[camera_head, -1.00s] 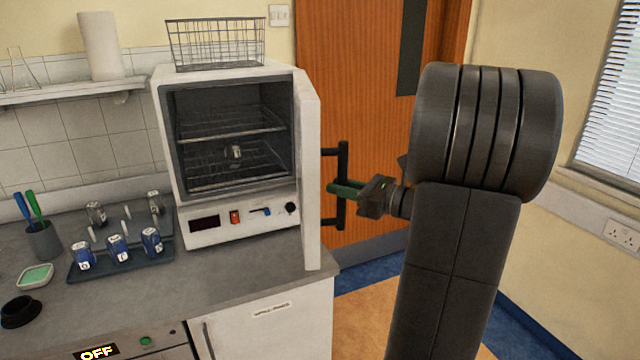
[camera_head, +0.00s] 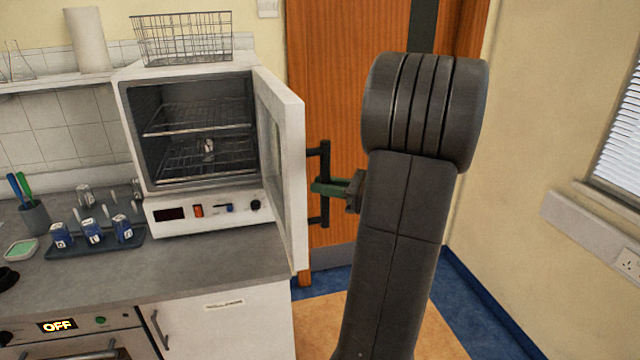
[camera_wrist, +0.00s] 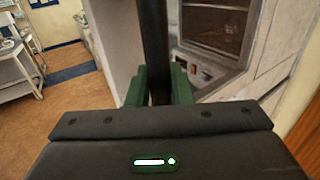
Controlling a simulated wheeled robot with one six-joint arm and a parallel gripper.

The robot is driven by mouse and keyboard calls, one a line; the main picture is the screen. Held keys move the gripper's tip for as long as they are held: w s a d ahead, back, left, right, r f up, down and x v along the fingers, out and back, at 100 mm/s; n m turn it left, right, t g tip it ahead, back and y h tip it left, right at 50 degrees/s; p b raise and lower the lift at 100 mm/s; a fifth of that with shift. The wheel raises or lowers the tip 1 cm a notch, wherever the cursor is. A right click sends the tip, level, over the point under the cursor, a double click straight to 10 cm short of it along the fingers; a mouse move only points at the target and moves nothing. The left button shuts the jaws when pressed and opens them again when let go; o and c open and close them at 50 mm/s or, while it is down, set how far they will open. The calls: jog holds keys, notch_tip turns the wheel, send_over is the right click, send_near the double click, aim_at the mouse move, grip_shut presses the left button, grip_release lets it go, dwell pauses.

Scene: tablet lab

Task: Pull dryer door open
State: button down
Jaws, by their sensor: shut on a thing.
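The white dryer (camera_head: 190,225) stands on the counter with its door (camera_head: 290,180) swung part-way open to the right. The door carries a black vertical bar handle (camera_head: 325,155); the handle also runs up the middle of the wrist view (camera_wrist: 155,45). My gripper (camera_head: 318,187) has green fingers, shut around the handle's bar. In the wrist view one green finger shows on each side of the bar. Inside the dryer are wire racks (camera_head: 200,118), and a small container (camera_head: 208,148) sits on the lower rack.
A wire basket (camera_head: 183,40) stands on top of the dryer. A dark tray (camera_head: 70,252) with several blue-labelled jars lies on the counter (camera_head: 190,268) to the left. A wooden door (camera_head: 340,80) is behind my arm. The floor (camera_head: 325,315) beside the counter is clear.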

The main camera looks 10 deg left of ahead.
jog(key=shift+r, duration=0.1)
dwell(0.3)
jog(key=c, duration=1.3)
grip_release()
jog(key=shift+w, duration=0.1)
jog(key=d+b, duration=0.1)
jog(key=d, duration=0.3)
jog(key=s+d+b, duration=0.1)
jog(key=d, duration=0.4)
jog(key=s+d+b, duration=0.1)
jog(key=d, duration=0.3)
jog(key=shift+d, duration=0.3)
jog(key=shift+a, duration=0.1)
jog(key=a+p, duration=0.1)
jog(key=a, duration=0.3)
jog(key=w+a+p, duration=0.1)
jog(key=a, duration=0.4)
jog(key=w+a+p, duration=0.1)
jog(key=a, duration=0.3)
jog(key=shift+a, duration=0.25)
jog(key=shift+s, duration=0.1)
